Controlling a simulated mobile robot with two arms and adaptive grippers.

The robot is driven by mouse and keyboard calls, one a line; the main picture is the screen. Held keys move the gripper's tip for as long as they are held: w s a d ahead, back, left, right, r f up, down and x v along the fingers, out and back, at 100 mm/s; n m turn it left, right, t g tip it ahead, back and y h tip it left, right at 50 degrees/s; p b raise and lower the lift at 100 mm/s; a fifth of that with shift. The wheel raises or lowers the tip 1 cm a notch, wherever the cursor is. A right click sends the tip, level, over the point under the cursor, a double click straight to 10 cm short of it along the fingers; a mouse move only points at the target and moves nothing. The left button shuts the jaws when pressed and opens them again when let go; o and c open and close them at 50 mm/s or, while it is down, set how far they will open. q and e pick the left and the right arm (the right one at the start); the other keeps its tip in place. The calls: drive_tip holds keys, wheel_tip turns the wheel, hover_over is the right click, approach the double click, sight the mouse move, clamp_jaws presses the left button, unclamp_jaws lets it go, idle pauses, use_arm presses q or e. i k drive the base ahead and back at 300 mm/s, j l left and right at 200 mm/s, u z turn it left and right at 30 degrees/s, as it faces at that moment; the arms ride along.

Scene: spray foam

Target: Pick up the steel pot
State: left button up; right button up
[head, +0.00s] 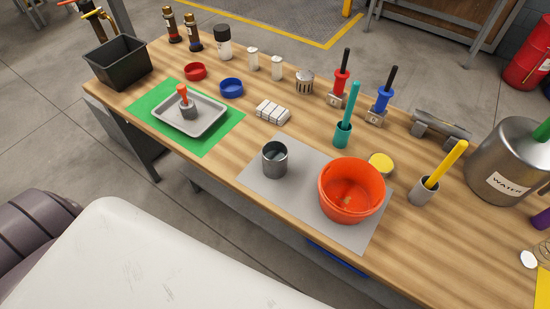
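A small open steel pot (275,160) stands upright on the grey mat (249,180) near the table's front edge. It is a plain grey cylinder, and its inside looks dark. An orange bucket (350,205) stands on the same mat to its right, apart from it. A much larger steel vessel (505,165) labelled WATER stands at the right of the table. Neither of my grippers is in view.
The wooden table (215,130) also bears a green mat (150,107) with a metal tray (205,118), a black bin (118,62) at left, white blocks (272,111) behind the pot, and a teal cup (342,135) with a stick. Bare wood lies between the mats.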

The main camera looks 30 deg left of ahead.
sight(274, 154)
drive_tip(key=j+u, duration=0.3)
drive_tip(key=j, duration=1.15)
drive_tip(key=k, duration=0.05)
